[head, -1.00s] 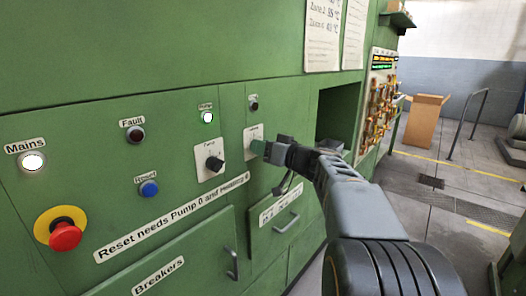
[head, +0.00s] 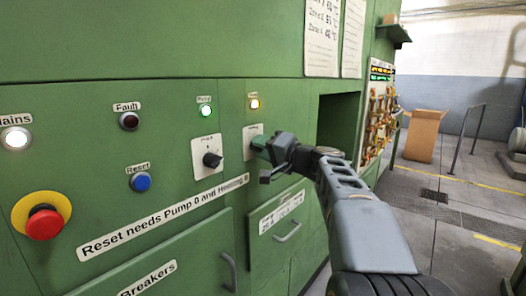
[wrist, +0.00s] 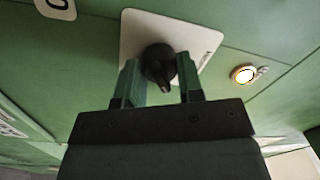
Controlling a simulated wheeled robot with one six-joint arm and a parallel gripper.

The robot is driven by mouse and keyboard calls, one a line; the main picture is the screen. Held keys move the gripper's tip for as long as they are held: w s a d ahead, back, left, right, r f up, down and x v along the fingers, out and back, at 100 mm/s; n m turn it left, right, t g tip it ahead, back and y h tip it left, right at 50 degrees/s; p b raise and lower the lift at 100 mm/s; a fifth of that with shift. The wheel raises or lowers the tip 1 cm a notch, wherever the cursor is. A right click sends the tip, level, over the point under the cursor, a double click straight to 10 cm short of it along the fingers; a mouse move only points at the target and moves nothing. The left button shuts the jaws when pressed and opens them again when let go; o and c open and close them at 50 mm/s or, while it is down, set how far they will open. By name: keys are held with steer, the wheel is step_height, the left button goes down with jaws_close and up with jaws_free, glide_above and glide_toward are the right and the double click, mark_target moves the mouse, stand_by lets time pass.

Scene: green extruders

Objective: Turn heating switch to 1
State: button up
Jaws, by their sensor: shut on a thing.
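The heating switch is a black knob (wrist: 158,62) on a white plate (wrist: 130,35) in the wrist view. In the head view its plate (head: 252,131) shows, while the knob is hidden by my gripper (head: 263,149). My gripper's two green fingers (wrist: 160,76) stand on either side of the knob and are shut on it. The knob's pointer faces toward my gripper in the wrist view.
A blue reset button (head: 140,181), a dark fault lamp (head: 129,121) and a red emergency stop (head: 44,222) are farther left. Drawer handles (head: 287,232) stick out below.

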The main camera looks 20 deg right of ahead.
steer(key=shift+m, duration=0.6)
steer(key=o, duration=0.9)
steer(key=shift+s, duration=0.1)
steer(key=v, duration=1.3)
steer(key=shift+s+d+b, duration=0.2)
steer(key=shift+s+b, duration=0.1)
